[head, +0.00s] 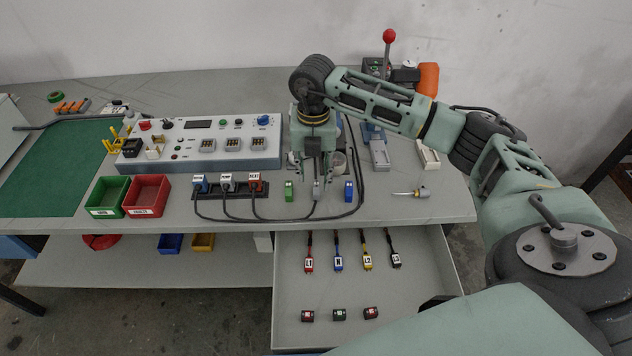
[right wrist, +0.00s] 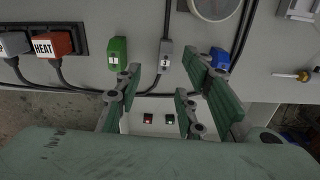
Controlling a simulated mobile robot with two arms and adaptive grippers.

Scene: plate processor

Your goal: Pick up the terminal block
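Three small block-like pieces stand in a row on the bench: a green one (head: 289,191), a grey one (head: 317,191) and a blue one (head: 348,191). I cannot tell for sure which is the terminal block. My right gripper (head: 314,178) points down over the grey piece. In the right wrist view the gripper (right wrist: 162,85) is open and empty. The grey piece (right wrist: 165,55) shows beyond the gap between its fingers, with the green piece (right wrist: 119,50) to the left and the blue piece (right wrist: 219,59) to the right. My left gripper is not in view.
A control panel (head: 260,155) stands behind, with labelled plugs (head: 227,182) and black cables near the pieces. Green (head: 107,197) and red (head: 148,195) bins are left. An open drawer (head: 290,285) below holds labelled leads and small blocks. A screwdriver-like tool (head: 412,192) lies right.

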